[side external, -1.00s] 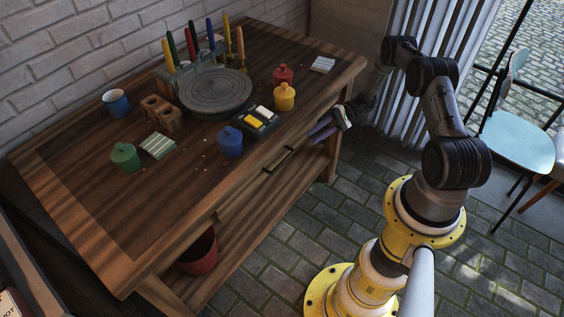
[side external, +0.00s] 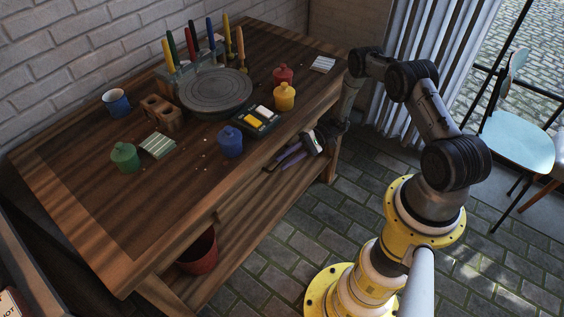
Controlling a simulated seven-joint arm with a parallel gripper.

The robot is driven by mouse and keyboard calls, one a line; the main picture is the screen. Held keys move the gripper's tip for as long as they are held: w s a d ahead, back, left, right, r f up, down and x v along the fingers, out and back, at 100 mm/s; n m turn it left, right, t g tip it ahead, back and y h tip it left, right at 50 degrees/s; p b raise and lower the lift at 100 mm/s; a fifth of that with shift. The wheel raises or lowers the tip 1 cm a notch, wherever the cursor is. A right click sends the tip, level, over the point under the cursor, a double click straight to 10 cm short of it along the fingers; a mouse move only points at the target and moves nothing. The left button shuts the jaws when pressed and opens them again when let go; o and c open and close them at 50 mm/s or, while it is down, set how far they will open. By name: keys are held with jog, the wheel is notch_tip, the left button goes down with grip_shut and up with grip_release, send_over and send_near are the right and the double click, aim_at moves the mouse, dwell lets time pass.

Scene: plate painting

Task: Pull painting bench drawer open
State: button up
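The wooden painting bench (side external: 90,205) fills the left and middle of the side view. Its drawer (side external: 245,184) is in the front face below the tabletop and looks closed, flush with the bench front. The dark drawer handle (side external: 268,168) shows only at its left end; my gripper hides the rest. My gripper (side external: 279,167) is at the handle, its two purple fingers apart and pointing down-left. I cannot tell whether the handle lies between the fingers or whether they touch it.
On the bench stand a blue pot (side external: 230,142), a yellow pot (side external: 284,97), a red pot (side external: 283,75), a green pot (side external: 123,157), a grey turntable (side external: 215,91) and a paint palette (side external: 256,120). A red bucket (side external: 198,252) sits below. The paved floor in front is clear.

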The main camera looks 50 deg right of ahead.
jog(key=shift+x, duration=0.8)
jog(key=shift+c, duration=0.3)
grip_shut()
dwell(0.7)
